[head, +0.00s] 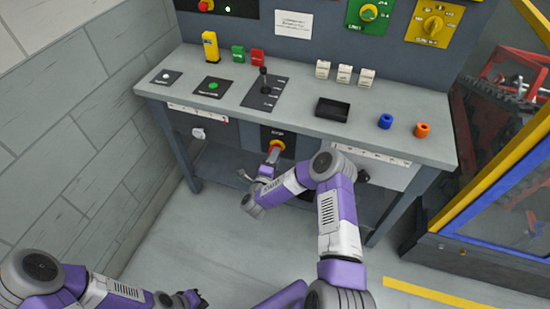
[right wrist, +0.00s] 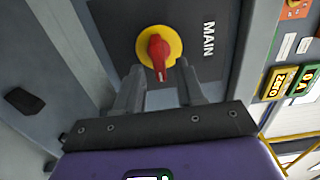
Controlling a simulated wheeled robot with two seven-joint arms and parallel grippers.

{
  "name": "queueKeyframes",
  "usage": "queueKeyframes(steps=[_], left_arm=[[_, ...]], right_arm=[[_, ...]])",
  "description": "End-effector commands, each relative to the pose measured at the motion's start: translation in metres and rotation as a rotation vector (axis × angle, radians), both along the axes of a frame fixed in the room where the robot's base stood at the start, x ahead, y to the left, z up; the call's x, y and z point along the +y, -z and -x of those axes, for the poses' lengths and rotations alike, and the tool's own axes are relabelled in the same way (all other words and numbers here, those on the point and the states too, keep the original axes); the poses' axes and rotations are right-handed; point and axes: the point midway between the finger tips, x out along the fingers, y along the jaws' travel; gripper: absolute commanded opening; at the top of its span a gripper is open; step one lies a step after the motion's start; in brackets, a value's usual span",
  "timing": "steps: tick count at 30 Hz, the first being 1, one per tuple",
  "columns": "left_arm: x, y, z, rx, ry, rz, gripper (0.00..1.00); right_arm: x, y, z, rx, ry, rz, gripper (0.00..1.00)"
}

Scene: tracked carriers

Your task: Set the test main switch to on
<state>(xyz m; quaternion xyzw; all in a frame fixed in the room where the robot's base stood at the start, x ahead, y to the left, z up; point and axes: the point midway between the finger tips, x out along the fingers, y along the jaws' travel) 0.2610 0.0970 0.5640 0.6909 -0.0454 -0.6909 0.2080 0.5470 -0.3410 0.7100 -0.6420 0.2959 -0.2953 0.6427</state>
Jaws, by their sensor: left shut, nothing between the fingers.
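The main switch is a red handle on a yellow disc (right wrist: 158,48), on a dark plate marked MAIN in the right wrist view. In the head view the yellow disc and red handle (head: 275,147) sit on the bench front, under the worktop. My right gripper (right wrist: 160,72) is open, its fingers on either side of the red handle with slight gaps showing. In the head view it also reaches the switch (head: 266,170), partly hidden by my wrist. My left gripper (head: 192,299) is shut and empty, low at the bottom edge, away from the bench.
The worktop (head: 300,112) carries a black lever plate (head: 265,92), a green button plate (head: 212,87), a black tray (head: 332,109), and blue (head: 385,121) and orange (head: 422,129) rings. A white knob (head: 198,133) is on the front left. A yellow-framed cage (head: 490,170) stands right.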

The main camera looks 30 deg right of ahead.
Motion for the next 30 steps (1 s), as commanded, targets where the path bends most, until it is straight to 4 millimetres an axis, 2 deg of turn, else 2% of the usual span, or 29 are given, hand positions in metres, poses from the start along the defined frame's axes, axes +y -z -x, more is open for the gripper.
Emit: queueKeyframes(steps=[5, 15, 18, 30], left_arm=[[0.000, -0.002, 0.000, 0.000, 0.000, 0.000, 0.00], [0.000, -0.019, 0.000, 0.000, 0.000, 0.000, 0.00], [0.000, -0.019, 0.000, 0.000, 0.000, 0.000, 0.00], [0.000, -0.023, 0.000, 0.000, 0.000, 0.000, 0.00]], right_arm=[[0.003, -0.001, 0.002, 0.000, 0.000, 0.000, 0.38], [0.042, -0.004, 0.033, 0.001, -0.008, 0.005, 0.38], [0.050, 0.000, 0.037, 0.006, -0.012, 0.000, 0.38], [0.057, 0.000, 0.049, -0.001, -0.001, 0.001, 0.38]])
